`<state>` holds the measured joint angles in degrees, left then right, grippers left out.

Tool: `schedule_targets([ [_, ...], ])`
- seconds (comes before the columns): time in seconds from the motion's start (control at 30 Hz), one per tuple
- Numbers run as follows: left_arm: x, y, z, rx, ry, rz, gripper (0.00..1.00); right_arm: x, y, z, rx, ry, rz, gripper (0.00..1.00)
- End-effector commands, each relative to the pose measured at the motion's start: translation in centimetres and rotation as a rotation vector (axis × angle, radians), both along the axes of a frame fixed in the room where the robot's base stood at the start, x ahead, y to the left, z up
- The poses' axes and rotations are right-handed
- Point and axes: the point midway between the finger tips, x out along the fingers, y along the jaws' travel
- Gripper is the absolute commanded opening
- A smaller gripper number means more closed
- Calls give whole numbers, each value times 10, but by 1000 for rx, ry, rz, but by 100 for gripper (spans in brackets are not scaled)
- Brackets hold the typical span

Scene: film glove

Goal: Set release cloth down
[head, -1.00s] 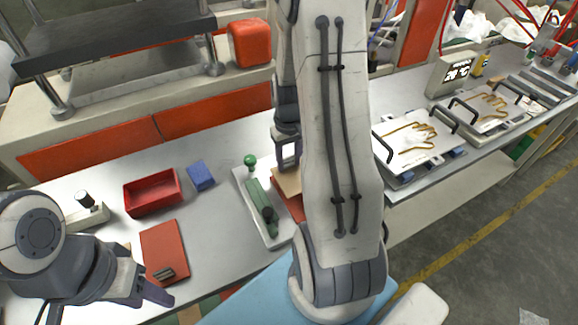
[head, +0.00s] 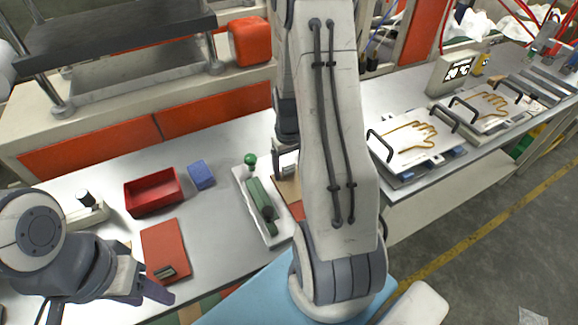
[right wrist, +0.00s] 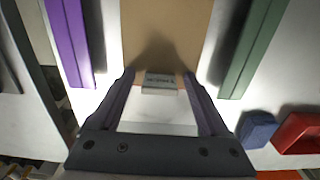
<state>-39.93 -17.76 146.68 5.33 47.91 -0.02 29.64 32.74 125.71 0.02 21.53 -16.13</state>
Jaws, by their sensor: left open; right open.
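A flat tan sheet (right wrist: 165,30), which looks like the release cloth, lies below my right gripper (right wrist: 158,78) in the right wrist view. A small grey block with printed lettering (right wrist: 160,82) is at its near edge, between the fingertips. My right gripper is open; I cannot tell whether its fingers touch the block. In the head view the tan sheet (head: 288,190) shows beside my right arm, which hides part of it, under the right gripper (head: 286,167). My left gripper (head: 143,272) is open near the red pad (head: 164,246).
A white tray with a green tool (head: 262,205) lies left of the tan sheet. A red bin (head: 153,192) and blue block (head: 201,174) stand further left. Two plates with glove outlines (head: 412,138) (head: 490,105) are at right. Purple (right wrist: 70,45) and green (right wrist: 252,50) bars flank the sheet.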

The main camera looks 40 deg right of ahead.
Motion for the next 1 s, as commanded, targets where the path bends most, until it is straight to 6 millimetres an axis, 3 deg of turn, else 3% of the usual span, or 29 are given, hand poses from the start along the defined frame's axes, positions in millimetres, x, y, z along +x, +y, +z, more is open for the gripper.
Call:
schedule_targets([
  [0.17, 0, 0, 2, 0, 0, 0, 50, 1, -1, 11, -2, -3, 0, 79],
  [0.5, 0, 0, -1, 0, 0, 0, 50, 2, -1, 81, -4, -6, 0, 79],
  [0.7, 0, 0, -1, 0, 0, 0, 50, 1, -1, 112, -2, -4, 0, 79],
  [1.0, 0, 0, -1, 0, 0, 0, 50, 0, 0, 124, 0, 0, 1, 79],
])
